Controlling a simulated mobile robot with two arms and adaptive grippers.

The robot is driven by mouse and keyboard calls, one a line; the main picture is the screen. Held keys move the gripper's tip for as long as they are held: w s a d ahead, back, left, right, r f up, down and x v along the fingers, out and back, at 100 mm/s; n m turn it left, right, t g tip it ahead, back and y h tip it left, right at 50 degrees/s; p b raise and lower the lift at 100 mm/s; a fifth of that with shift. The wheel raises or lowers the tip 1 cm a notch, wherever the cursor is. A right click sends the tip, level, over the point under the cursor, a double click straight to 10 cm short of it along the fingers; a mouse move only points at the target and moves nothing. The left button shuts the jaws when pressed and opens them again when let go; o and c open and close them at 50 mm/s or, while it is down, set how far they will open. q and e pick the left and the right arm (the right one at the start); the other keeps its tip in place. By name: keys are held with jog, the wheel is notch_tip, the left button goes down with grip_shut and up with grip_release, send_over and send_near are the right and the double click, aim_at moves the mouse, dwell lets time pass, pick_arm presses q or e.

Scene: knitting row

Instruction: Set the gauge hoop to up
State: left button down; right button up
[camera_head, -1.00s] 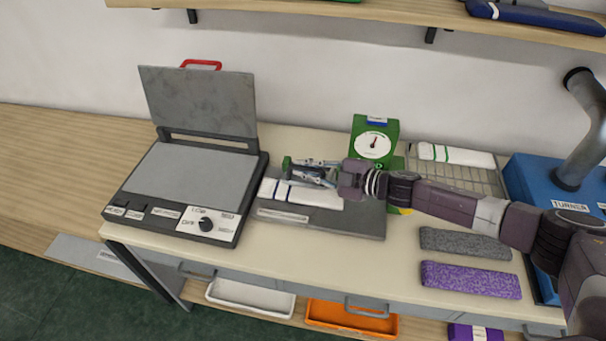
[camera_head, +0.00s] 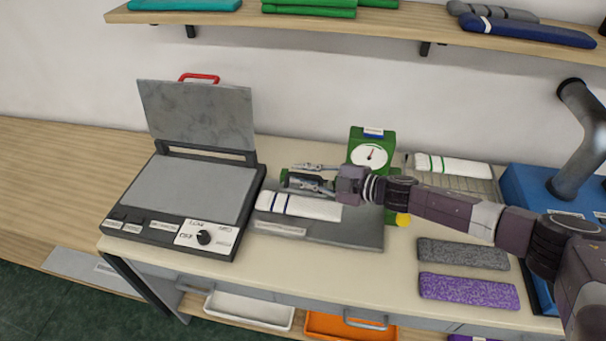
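My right gripper (camera_head: 300,176) reaches in from the right above the grey board (camera_head: 350,232) in the middle of the table. Its two fingers are spread apart. A dark bar with a green end (camera_head: 285,177) lies at the fingers, close to the lower one. It looks like part of the gauge hoop, but the gripper hides much of it, and I cannot tell whether they touch. It sits above a white folded knit with blue stripes (camera_head: 300,207) on the board. My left gripper is not in view.
A press with its lid raised (camera_head: 195,118) stands at left. A green dial box (camera_head: 371,134) stands behind my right wrist. Grey (camera_head: 462,254) and purple (camera_head: 468,291) knits lie at front right. A blue box (camera_head: 530,185) stands at far right.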

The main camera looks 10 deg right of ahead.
jog(key=v, duration=1.2)
